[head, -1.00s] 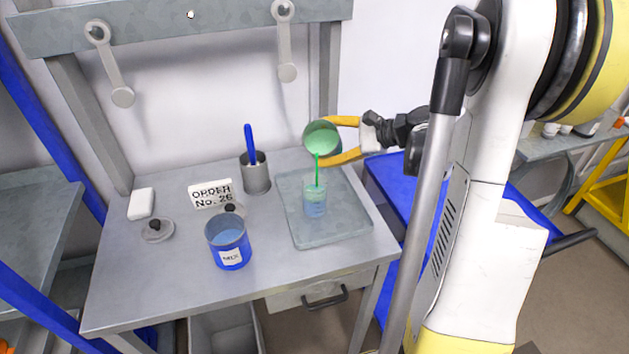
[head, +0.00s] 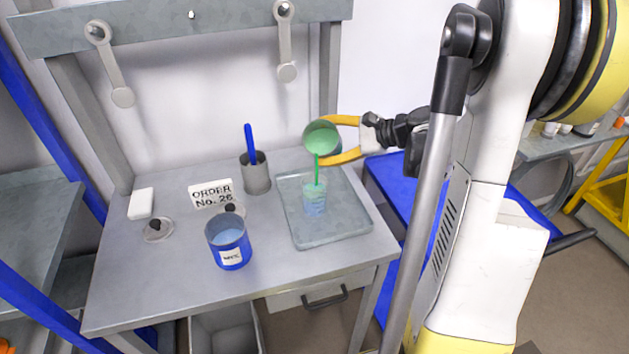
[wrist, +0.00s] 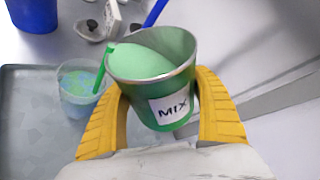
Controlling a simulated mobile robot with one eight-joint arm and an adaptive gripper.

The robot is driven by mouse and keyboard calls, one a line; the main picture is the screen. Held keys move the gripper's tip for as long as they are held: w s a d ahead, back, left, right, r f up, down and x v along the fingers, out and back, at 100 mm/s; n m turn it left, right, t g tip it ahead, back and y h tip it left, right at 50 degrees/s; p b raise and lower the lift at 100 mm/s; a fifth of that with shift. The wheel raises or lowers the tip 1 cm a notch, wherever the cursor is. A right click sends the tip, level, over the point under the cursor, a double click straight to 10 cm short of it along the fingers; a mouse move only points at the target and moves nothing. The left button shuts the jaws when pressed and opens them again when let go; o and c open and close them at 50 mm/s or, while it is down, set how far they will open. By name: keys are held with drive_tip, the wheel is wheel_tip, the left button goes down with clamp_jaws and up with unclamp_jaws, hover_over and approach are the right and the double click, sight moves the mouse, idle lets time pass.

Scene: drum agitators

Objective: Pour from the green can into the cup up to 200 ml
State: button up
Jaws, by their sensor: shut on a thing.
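My gripper (head: 345,140) is shut on the green can (head: 321,138) and holds it tilted above the tray. In the wrist view the green can (wrist: 152,72) has a label reading MIX, between my yellow fingers (wrist: 160,118). A green stream runs from its rim into the clear cup (head: 315,199). The cup stands upright on the tray (head: 335,233). It also shows in the wrist view (wrist: 78,98), with mottled blue and green contents. I cannot read a level mark on it.
A blue can labelled MIX (head: 229,248) stands open left of the tray. A metal holder with a blue-handled tool (head: 256,176), an order sign (head: 210,193), a white block (head: 141,203) and a lid (head: 158,230) are also on the table. The front left of the table is clear.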

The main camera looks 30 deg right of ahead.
idle(0.3)
drive_tip(key=shift+m+g+y, duration=0.6)
drive_tip(key=shift+m, duration=0.3)
drive_tip(key=f+b, duration=0.4)
drive_tip(key=w+d+f+b, duration=0.1)
drive_tip(key=f+b, duration=0.1)
drive_tip(key=f, duration=0.1)
drive_tip(key=shift+w+d, duration=0.1)
drive_tip(key=shift+r+p, duration=0.2)
drive_tip(key=shift+p, duration=0.2)
drive_tip(key=shift+w+d+f+m+b, duration=0.15)
drive_tip(key=shift+d+f+m+b, duration=0.05)
drive_tip(key=shift+f+m+b, duration=0.25)
drive_tip(key=shift+w+d+r+m+g+y, duration=0.4)
drive_tip(key=shift+m+g+y, duration=0.2)
drive_tip(key=shift+m+y, duration=0.15)
drive_tip(key=shift+w+d+f+m+g+y+b, duration=0.3)
drive_tip(key=shift+f+m+y+b, duration=0.2)
drive_tip(key=shift+m, duration=0.2)
